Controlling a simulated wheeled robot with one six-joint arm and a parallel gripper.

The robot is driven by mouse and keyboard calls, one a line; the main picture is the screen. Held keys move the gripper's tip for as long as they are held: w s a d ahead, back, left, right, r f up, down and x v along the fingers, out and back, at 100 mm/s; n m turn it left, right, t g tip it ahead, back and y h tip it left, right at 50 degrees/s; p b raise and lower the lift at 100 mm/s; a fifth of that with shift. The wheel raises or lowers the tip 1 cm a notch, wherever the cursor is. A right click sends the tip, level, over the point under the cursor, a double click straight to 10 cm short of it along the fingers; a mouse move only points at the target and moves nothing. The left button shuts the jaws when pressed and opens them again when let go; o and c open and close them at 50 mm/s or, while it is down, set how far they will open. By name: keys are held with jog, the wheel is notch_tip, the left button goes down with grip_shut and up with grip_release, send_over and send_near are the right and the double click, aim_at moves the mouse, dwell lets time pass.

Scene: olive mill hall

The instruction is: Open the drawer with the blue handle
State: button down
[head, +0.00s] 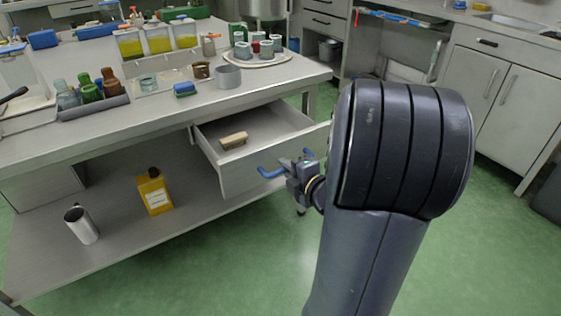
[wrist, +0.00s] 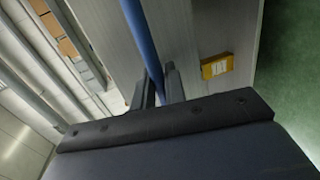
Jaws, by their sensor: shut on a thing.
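The drawer (head: 238,174) under the left bench stands open, pulled out from the bench front. A wooden-backed brush (head: 233,140) lies inside it. The blue handle (head: 270,173) is a bar on the drawer's front; its right part is partly hidden by my gripper and arm. My gripper (head: 290,165) is at the handle and shut on it. In the wrist view the blue bar (wrist: 142,40) runs down between the two fingers (wrist: 159,88).
The steel bench (head: 150,92) holds bottles, jars, oil containers and a round tray (head: 257,60) of cups. A yellow jug (head: 154,191) and a metal cylinder (head: 81,225) stand on the lower shelf. Green floor (head: 240,265) is clear in front.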

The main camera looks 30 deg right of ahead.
jog(key=shift+s, duration=0.25)
jog(key=c, duration=1.5)
grip_release()
jog(key=shift+c, duration=0.2)
jog(key=p+v, duration=0.3)
jog(key=v, duration=0.7)
jog(key=shift+s, duration=0.35)
